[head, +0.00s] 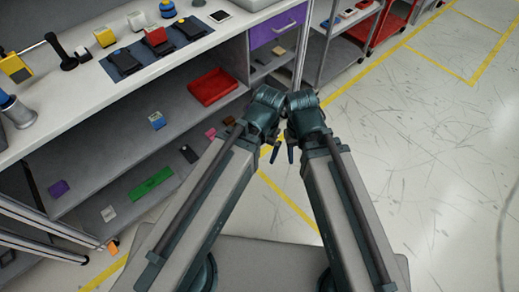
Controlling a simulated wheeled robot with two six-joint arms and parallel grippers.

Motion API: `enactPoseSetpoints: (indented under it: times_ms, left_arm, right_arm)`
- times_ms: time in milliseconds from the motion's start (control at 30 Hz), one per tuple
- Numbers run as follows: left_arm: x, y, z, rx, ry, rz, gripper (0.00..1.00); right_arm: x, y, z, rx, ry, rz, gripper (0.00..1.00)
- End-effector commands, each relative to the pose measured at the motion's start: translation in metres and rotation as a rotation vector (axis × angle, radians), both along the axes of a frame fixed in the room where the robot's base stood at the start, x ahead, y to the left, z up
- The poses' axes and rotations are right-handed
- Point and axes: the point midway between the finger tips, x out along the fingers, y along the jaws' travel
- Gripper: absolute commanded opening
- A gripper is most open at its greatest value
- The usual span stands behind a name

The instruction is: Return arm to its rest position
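Both my arms reach up from the bottom of the head view, and their wrists meet near the middle. My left gripper (274,153) hangs under its dark teal wrist, pointing down. My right gripper (291,153) hangs close beside it, also pointing down. Only small dark finger ends show, so I cannot tell whether either is open or shut. I see no object at the fingertips. Both grippers are over the floor, to the right of the workbench (150,78).
Modules on dark pads lie on the bench top. A red tray (213,86), a green bar (151,183) and small parts lie on the shelves below. A purple drawer (279,25) is at the bench end. Red carts (388,22) stand behind. The floor (430,130) at right is clear.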

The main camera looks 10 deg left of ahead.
Motion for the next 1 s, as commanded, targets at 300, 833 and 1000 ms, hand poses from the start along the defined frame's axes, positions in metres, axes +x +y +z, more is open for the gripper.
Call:
enactPoseSetpoints:
  times_ms: [300, 833, 1000]
  left_arm:
    - [0.000, 0.000, 0.003, 0.000, -0.001, 0.001, 1.00]
    - [0.001, 0.000, 0.124, 0.000, -0.002, 0.001, 1.00]
    - [0.001, 0.000, 0.150, 0.000, -0.002, 0.001, 1.00]
  right_arm:
    - [0.000, 0.000, 0.003, 0.000, 0.000, 0.000, 0.50]
    - [0.000, 0.000, 0.124, 0.000, 0.000, -0.001, 0.50]
    - [0.000, 0.000, 0.150, 0.000, 0.000, -0.001, 0.50]
